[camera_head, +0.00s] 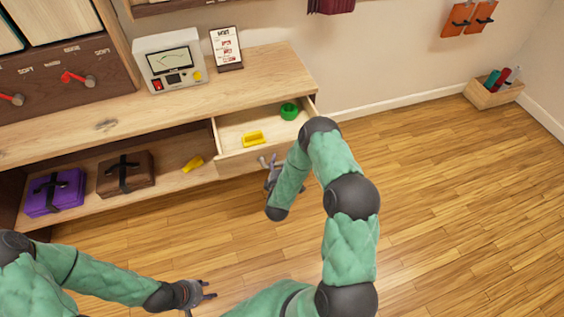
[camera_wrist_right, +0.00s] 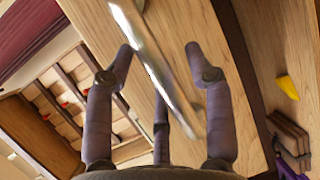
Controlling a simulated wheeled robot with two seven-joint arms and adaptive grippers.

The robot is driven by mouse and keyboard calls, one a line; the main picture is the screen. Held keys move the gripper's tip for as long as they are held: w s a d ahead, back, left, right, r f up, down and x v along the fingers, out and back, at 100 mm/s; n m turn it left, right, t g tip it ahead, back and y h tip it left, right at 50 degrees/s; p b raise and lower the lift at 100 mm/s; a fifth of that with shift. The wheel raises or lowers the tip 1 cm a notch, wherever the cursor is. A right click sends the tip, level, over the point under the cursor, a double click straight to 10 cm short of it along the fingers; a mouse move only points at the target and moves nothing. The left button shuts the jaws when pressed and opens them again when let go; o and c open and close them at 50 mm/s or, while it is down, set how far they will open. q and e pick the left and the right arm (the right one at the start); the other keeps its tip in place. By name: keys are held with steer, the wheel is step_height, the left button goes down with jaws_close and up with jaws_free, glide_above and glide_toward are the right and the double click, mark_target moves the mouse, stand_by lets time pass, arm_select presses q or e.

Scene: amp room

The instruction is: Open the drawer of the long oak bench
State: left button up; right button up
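The long oak bench (camera_head: 105,118) runs along the wall in the head view. Its drawer (camera_head: 232,128) at the right end is pulled out part way, showing a yellow tray-like object (camera_head: 254,138) and a green ring-shaped object (camera_head: 289,111) inside. My right gripper (camera_head: 268,163) is at the drawer's front, partly hidden by my arm. In the right wrist view, the metal bar handle (camera_wrist_right: 150,55) runs between its spread fingers (camera_wrist_right: 160,48), with gaps visible beside the bar. My left gripper (camera_head: 208,290) is open and empty, low over the floor, away from the bench.
A grey meter box (camera_head: 170,62) and a sign card (camera_head: 226,48) stand on the bench top. A purple case (camera_head: 54,192), a brown case (camera_head: 125,174) and a yellow object (camera_head: 193,164) lie on the lower shelf.

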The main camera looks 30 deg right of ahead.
steer(key=v, duration=1.2)
steer(key=shift+f, duration=0.1)
stand_by(0.4)
steer(key=s+a+f+m+g+y, duration=0.2)
steer(key=a+f+m+g+y, duration=0.2)
steer(key=a+f+m+y, duration=0.4)
steer(key=s+a+f+m+g+y, duration=0.1)
steer(key=s+a+m+g+y, duration=0.4)
steer(key=s+a+g, duration=0.3)
steer(key=s+a+m, duration=0.1)
steer(key=s+a, duration=0.2)
steer(key=s, duration=0.3)
steer(key=shift+s+a+f+p, duration=0.15)
steer(key=shift+s+f+p, duration=0.1)
steer(key=shift+f+p, duration=0.05)
